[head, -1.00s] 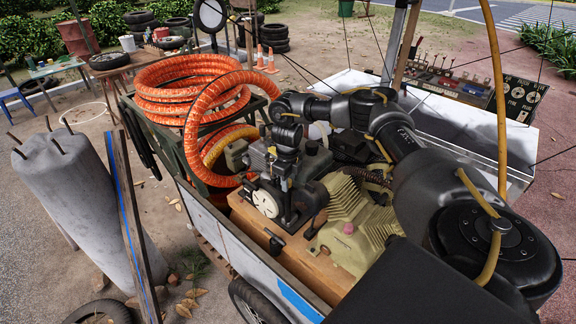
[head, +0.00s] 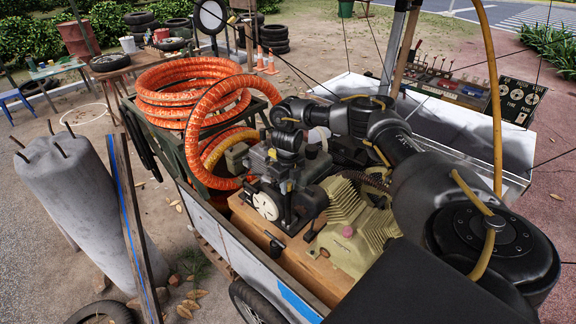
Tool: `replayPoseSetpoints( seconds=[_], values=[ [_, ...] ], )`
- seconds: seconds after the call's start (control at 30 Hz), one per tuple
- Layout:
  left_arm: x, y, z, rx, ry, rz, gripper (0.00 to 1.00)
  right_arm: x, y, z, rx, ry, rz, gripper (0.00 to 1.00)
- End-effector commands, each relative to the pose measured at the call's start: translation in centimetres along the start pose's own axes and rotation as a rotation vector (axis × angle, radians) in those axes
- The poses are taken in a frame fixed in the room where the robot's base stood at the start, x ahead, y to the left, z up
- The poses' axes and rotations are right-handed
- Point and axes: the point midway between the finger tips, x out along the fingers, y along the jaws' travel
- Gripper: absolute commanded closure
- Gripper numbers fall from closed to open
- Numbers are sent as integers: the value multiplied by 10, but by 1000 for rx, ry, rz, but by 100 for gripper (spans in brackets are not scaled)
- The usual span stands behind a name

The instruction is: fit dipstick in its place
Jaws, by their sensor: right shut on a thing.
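My right arm reaches in from the right, and its wrist hangs down over the engine end of the cart. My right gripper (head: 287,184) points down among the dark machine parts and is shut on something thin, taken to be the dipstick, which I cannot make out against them. The engine (head: 262,160) is a grey and black block behind the gripper. The dipstick's place is hidden or too small to tell. My left gripper is not in view.
Orange hose coils (head: 180,95) lie at the cart's far end, and one loop arches close to my right wrist. The cart's side wall (head: 235,245) runs along the front. A grey concrete post (head: 75,190) and a plank stand at left. A lever panel (head: 450,85) is at right.

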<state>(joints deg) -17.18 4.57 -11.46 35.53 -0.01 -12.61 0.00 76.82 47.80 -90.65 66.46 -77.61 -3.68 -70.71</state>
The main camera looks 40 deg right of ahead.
Motion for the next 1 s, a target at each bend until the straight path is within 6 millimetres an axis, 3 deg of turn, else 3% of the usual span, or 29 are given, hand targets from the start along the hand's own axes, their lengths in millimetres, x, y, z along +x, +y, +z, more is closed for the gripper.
replayPoseSetpoints(
  seconds=[0.27, 0.53, 0.8, 1.0],
  values=[
    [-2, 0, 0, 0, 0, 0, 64, 0, 0, 0, 224, -2, 4, 100],
    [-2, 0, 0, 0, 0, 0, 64, -1, 0, 0, 250, -2, 4, 100],
    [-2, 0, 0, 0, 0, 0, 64, 0, 0, 0, 481, -1, 7, 100],
    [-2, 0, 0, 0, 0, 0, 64, -1, 0, 0, 490, -1, 6, 100]
  ],
)
